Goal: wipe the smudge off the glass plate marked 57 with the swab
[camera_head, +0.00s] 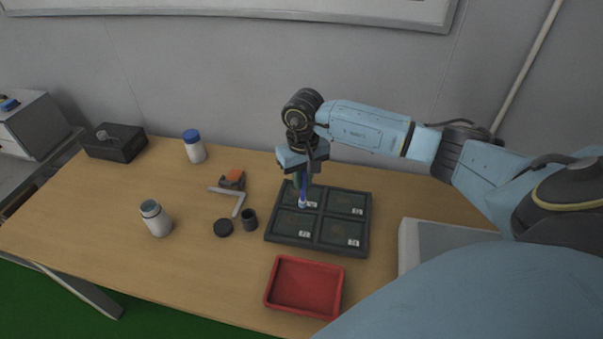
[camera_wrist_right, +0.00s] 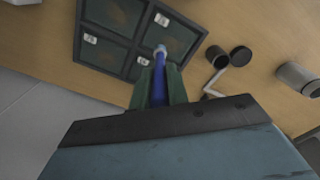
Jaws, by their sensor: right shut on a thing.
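My right gripper (camera_head: 302,176) is shut on the swab (camera_head: 303,196), a blue stick with a pale tip, pointing down. The swab also shows in the right wrist view (camera_wrist_right: 159,72) between the fingers. Its tip is over the back-left plate of a dark four-compartment tray (camera_head: 318,248); whether it touches the glass I cannot tell. Each glass plate has a small white label: back left (camera_head: 297,193), back right (camera_head: 343,201), front left (camera_head: 292,222), front right (camera_head: 340,230). The label numbers are too small to read. Faint brownish marks show on the plates. My left gripper is out of view.
A red tray (camera_head: 305,287) lies in front of the plate tray. A small dark cup (camera_head: 249,220), a black lid (camera_head: 223,228), a grey angled bar (camera_head: 238,207) and an orange-topped item (camera_head: 233,178) lie to its left. Bottles (camera_head: 155,218) (camera_head: 194,147) and a black box (camera_head: 115,146) stand further left.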

